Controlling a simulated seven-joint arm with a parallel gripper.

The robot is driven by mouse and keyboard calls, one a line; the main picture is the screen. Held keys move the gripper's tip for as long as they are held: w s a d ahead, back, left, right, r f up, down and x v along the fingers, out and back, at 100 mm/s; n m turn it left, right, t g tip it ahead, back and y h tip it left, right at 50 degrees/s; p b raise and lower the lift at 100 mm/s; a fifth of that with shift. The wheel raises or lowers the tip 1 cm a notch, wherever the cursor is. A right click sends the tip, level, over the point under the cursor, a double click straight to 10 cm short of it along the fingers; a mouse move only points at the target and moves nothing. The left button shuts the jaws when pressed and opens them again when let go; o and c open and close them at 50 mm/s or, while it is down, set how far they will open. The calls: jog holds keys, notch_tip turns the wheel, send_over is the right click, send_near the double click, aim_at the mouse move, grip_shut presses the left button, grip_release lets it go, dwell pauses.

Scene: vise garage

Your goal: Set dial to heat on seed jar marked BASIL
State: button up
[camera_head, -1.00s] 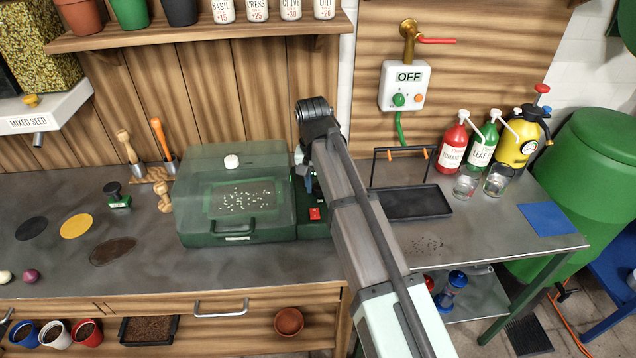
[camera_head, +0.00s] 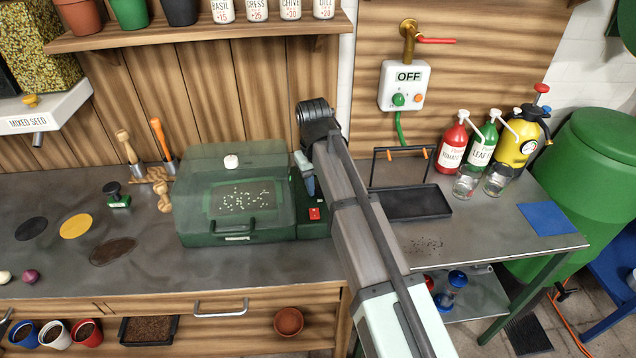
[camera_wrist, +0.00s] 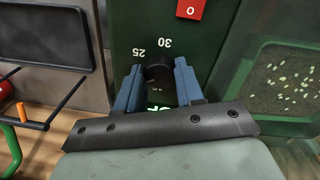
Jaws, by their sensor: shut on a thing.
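The seed jar marked BASIL (camera_head: 222,12) stands on the shelf at the top, with 15 printed on its label. The green propagator (camera_head: 201,226) with a clear lid sits on the bench; its control panel is at its right end. In the wrist view, the black dial knob (camera_wrist: 158,72) is on the dark green panel, with 25 and 30 printed beside it, upside down. My gripper (camera_wrist: 157,78) is shut on the knob, one blue finger on each side. The knob's pointer and the other numbers are hidden.
A red switch (camera_head: 314,213) sits on the panel close to the dial. Jars marked CRESS (camera_head: 257,11), CHIVE (camera_head: 290,10) and DILL (camera_head: 323,9) stand beside BASIL. A black handled tray (camera_head: 417,203) is to the right. The bench left of the propagator has open room.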

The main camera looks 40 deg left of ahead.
aim_at(319, 189)
jog(key=n, duration=1.2)
jog(key=shift+w+y, duration=0.1)
jog(key=shift+y, duration=0.2)
dwell(0.3)
jog(key=o, duration=1)
jog(key=shift+o, duration=0.2)
jog(key=shift+r, duration=0.1)
notch_tip(319, 189, up, 14)
jog(key=shift+s+d+f, duration=0.2)
jog(key=shift+s+d, duration=0.1)
jog(key=shift+s, duration=0.05)
